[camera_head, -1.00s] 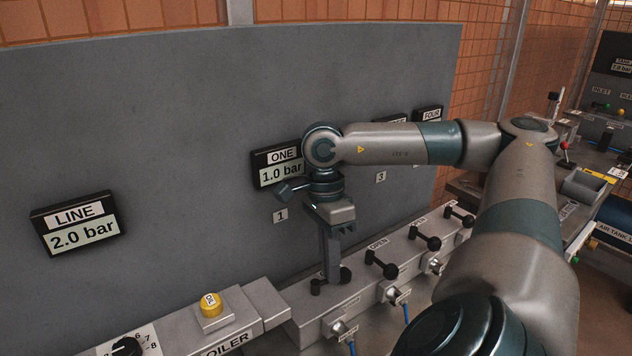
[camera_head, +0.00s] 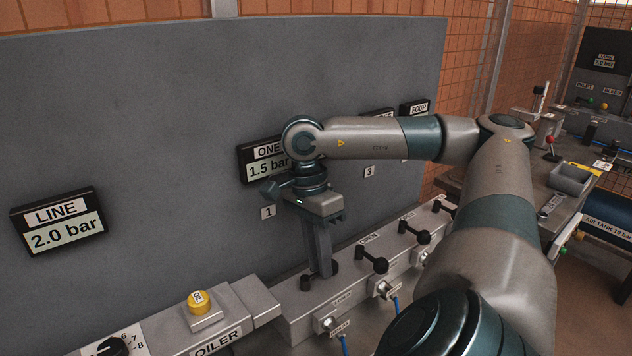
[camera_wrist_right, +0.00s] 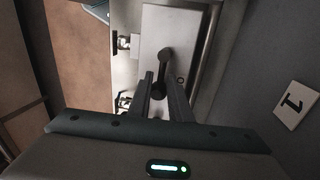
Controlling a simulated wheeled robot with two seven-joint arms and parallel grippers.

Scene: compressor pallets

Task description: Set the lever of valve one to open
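Valve one's black lever (camera_head: 333,267) is on the grey valve block (camera_head: 345,300), under the display marked ONE (camera_head: 268,152), which reads 1.5 bar. My right gripper (camera_head: 321,272) points down at this lever, its fingers partly hiding it. In the right wrist view the lever (camera_wrist_right: 163,62) runs from its pivot into the gap between the fingertips (camera_wrist_right: 162,82). The fingers stand apart, one on each side, with a gap showing to the right of the lever. Contact with the left finger is unclear. My left gripper is not in view.
More black levers, such as one (camera_head: 376,263) marked OPEN, stand to the right along the block. An oiler with a yellow cap (camera_head: 198,300) is at front left. The grey panel (camera_head: 150,120) rises close behind. The LINE display (camera_head: 58,222) reads 2.0 bar.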

